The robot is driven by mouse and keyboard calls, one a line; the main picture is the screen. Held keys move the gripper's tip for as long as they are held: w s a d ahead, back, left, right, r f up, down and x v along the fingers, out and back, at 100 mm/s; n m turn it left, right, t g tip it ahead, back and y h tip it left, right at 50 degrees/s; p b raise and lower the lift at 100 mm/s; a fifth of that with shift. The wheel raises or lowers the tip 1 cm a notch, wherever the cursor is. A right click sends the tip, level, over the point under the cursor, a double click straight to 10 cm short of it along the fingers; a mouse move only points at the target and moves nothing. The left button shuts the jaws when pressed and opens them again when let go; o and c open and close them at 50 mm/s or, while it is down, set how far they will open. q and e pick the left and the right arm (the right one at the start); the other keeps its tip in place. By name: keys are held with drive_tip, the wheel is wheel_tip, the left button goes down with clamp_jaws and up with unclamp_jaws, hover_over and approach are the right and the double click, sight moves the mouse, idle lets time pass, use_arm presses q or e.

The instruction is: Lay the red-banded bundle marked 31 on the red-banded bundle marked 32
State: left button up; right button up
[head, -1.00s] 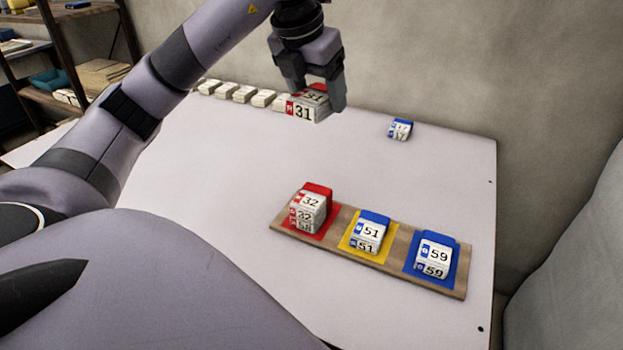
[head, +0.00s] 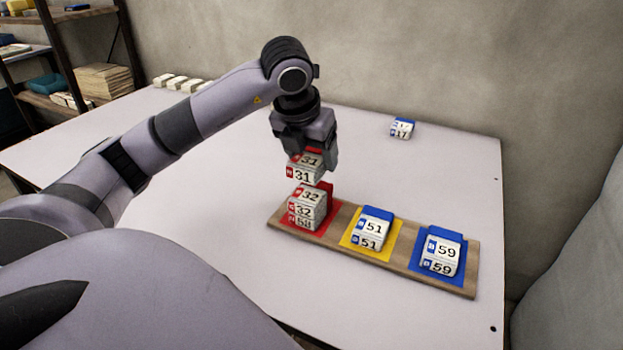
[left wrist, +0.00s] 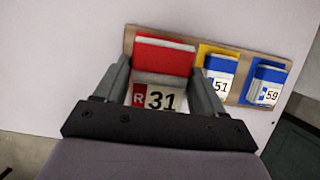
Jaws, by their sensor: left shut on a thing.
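My left gripper (head: 305,150) is shut on the red-banded bundle marked 31 (head: 302,175) and holds it in the air. The bundle marked 31 also shows between the fingers in the left wrist view (left wrist: 160,95). The red-banded bundle marked 32 (head: 309,201) is just below it, on top of another bundle (head: 302,222) on the red square at the left end of a wooden board. A small gap seems to show between 31 and 32 in the head view. In the left wrist view 32 is hidden. My right gripper is not in view.
The wooden board (head: 395,260) also holds blue-banded bundles marked 51 (head: 372,228) on yellow and 59 (head: 442,251) on blue. A blue-banded bundle marked 17 (head: 402,128) lies at the back right. Several pale bundles (head: 177,83) line the back left. The table's middle is clear.

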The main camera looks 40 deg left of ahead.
sight(311, 190)
use_arm(q)
drive_tip(key=shift+f+b, duration=0.45)
drive_tip(key=shift+f, duration=1.85)
drive_tip(key=shift+f, duration=0.2)
drive_tip(key=o, duration=1)
drive_tip(key=shift+o, duration=0.2)
drive_tip(key=shift+r, duration=0.1)
